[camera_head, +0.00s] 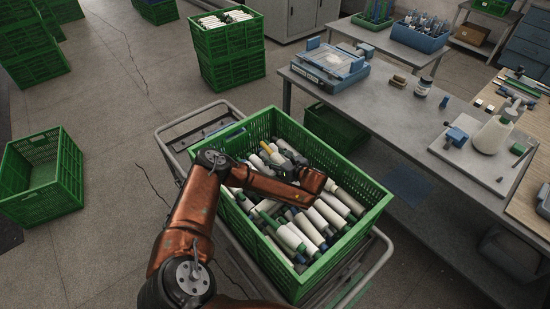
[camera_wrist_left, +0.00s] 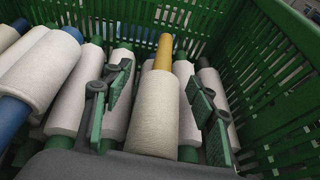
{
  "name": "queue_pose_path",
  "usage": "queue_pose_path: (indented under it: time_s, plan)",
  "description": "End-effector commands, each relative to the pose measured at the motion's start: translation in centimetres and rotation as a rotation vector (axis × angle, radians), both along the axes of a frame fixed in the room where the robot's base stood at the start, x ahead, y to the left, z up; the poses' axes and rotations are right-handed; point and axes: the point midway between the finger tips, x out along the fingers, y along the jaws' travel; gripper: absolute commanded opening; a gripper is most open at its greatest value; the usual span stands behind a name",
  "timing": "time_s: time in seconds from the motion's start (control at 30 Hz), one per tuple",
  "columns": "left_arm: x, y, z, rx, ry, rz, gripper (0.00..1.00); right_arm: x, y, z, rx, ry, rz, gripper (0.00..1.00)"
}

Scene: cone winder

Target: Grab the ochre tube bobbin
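The ochre tube bobbin (camera_wrist_left: 153,115) lies in the green crate, with white yarn on it and its ochre tube end pointing away from me in the left wrist view. Its ochre end also shows small in the head view (camera_head: 286,145). My left gripper (camera_wrist_left: 158,92) is open, with one finger on each side of this bobbin. Gaps show between the fingers and the yarn. In the head view my left gripper (camera_head: 284,170) is down inside the crate, partly hidden by my arm. My right gripper is not in view.
The green crate (camera_head: 345,178) is full of white bobbins with blue, green and grey tubes, close on both sides of my fingers. It rests on a metal cart (camera_head: 167,150). A workbench (camera_head: 385,112) stands to the right, and an empty green crate (camera_head: 70,190) on the floor left.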

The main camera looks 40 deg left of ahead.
Motion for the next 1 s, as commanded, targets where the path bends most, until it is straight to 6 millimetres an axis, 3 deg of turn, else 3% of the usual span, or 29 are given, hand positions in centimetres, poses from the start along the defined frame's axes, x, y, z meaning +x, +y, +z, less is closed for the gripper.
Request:
queue_pose_path:
  time_s: [0.67,0.87,1.0]
  plan:
    - [0.0,-0.1,0.0,0.000,0.001,0.000,0.06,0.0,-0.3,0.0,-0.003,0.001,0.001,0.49]
    - [0.0,0.0,0.0,0.000,0.000,0.000,0.06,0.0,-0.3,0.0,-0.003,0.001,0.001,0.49]
    - [0.0,-0.1,1.2,0.000,-0.002,0.000,0.06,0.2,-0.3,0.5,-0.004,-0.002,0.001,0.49]
